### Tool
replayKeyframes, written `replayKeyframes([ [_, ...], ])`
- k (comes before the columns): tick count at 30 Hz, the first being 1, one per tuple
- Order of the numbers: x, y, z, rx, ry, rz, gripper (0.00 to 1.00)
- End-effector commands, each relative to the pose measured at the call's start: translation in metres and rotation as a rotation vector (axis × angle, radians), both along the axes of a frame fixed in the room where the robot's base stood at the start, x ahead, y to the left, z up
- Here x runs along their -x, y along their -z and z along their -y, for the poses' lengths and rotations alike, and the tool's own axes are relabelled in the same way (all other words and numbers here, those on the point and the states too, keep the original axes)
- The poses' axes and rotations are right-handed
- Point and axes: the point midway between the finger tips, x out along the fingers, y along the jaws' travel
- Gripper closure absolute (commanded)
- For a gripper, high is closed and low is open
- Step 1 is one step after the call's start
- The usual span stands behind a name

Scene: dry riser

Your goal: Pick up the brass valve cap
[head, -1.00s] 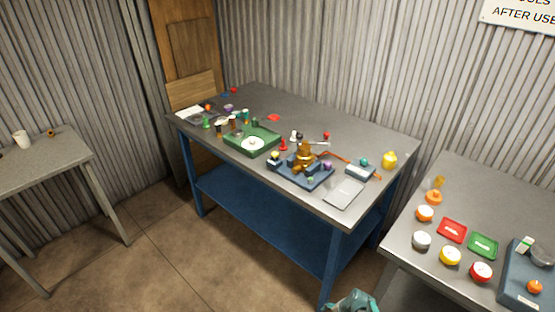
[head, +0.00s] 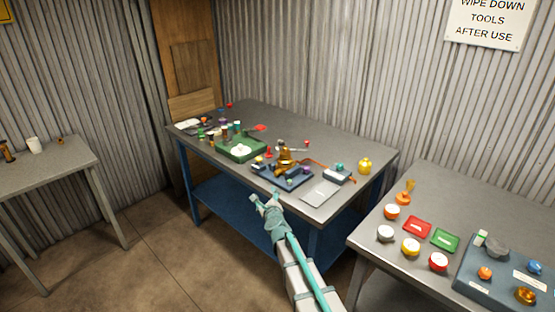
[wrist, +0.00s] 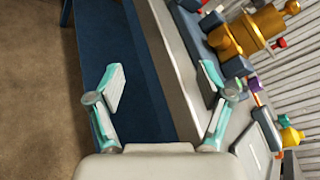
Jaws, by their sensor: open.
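A brass-coloured valve piece (head: 286,158) stands on a dark blue tray (head: 268,176) on the middle workbench; it shows large in the wrist view (wrist: 238,36) at upper right. A round, low brass-coloured piece (head: 525,296) lies on the blue-grey tray at the right edge of the head view. I cannot tell for sure which of these is the valve cap. My gripper (head: 266,200) is open and empty, in front of the middle bench's front edge. In the wrist view its fingers (wrist: 161,85) stand apart, with bench edge and blue lower shelf beyond.
The middle bench (head: 345,147) also holds a green tray (head: 226,152), a grey flat plate (head: 321,192), a yellow piece (head: 365,166) and several small items. The right table (head: 475,195) carries coloured jars, red and green dishes. A left table (head: 60,160) holds a white cup (head: 35,145).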

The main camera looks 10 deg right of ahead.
Motion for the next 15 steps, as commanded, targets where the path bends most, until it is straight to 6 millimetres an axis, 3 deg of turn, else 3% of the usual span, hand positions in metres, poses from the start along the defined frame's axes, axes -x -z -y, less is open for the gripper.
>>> replayKeyframes([
  [9, -0.043, -0.089, 0.038, -0.486, 0.303, 0.184, 0.21],
  [15, -0.053, -0.123, 0.059, -0.72, 0.433, 0.273, 0.21],
])
